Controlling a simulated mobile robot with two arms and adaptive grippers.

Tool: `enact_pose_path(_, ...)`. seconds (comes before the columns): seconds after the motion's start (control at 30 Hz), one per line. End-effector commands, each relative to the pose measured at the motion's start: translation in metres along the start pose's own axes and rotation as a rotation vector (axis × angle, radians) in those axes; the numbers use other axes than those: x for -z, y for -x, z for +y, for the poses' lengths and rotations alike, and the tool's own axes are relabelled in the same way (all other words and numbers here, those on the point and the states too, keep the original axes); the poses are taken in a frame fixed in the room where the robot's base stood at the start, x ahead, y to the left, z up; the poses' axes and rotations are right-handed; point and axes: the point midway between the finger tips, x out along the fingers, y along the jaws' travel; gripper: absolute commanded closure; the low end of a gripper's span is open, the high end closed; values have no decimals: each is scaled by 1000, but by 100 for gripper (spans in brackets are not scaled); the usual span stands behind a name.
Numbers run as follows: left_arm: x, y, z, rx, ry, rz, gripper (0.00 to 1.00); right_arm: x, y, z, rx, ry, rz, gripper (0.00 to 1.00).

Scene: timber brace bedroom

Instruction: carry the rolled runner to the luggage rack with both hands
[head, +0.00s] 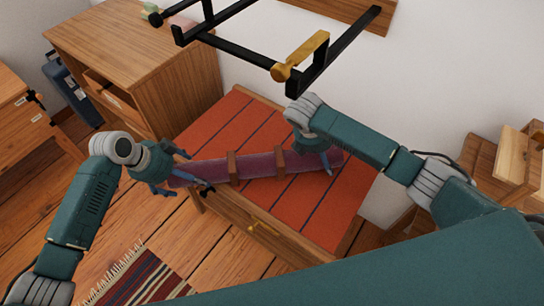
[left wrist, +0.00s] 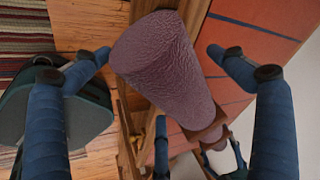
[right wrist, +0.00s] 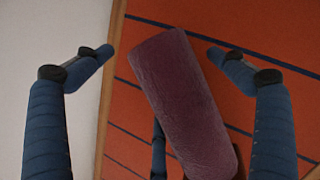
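The rolled runner (head: 257,166) is a purple roll with two brown bands, lying across a low chest with an orange, blue-striped top (head: 222,130). My left gripper (head: 181,176) is at the roll's left end. In the left wrist view its fingers are spread either side of the runner (left wrist: 165,75), with gaps showing. My right gripper (head: 316,158) is above the roll's right end. In the right wrist view its fingers are open either side of the runner (right wrist: 183,95), apart from it. A black bar frame (head: 255,62) is at the top; I cannot tell whether it is the luggage rack.
A wooden cabinet (head: 140,65) stands behind at the left, with a wooden desk (head: 22,115) and a dark blue case (head: 68,88) beyond. A striped fringed rug (head: 140,280) lies on the floor in front. Wooden furniture (head: 510,165) stands at the right.

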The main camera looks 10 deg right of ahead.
Motion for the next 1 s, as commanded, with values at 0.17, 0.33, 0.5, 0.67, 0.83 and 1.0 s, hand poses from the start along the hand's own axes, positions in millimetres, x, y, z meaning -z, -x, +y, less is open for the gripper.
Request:
enact_pose_path(0.17, 3, -2, 3, -8, -3, 4, 2, 1, 2, 2, -5, -3, 5, 2)
enact_pose_path(0.33, 3, 1, 4, -9, -4, 5, 2, 2, 2, 3, -7, -5, 6, 2)
enact_pose_path(0.5, 2, 23, 3, -6, -7, 4, 2, 2, 3, 3, -8, -6, 7, 2)
enact_pose_path(0.67, 2, 58, 2, -6, -6, 3, 2, 2, 3, 3, -8, -7, 8, 2)
enact_pose_path(0.83, 2, 92, 2, -5, -5, 3, 2, 2, 3, 4, -8, -7, 8, 2)
enact_pose_path(1.0, 2, 112, 2, -7, -4, 3, 2, 2, 3, 4, -9, -7, 8, 2)
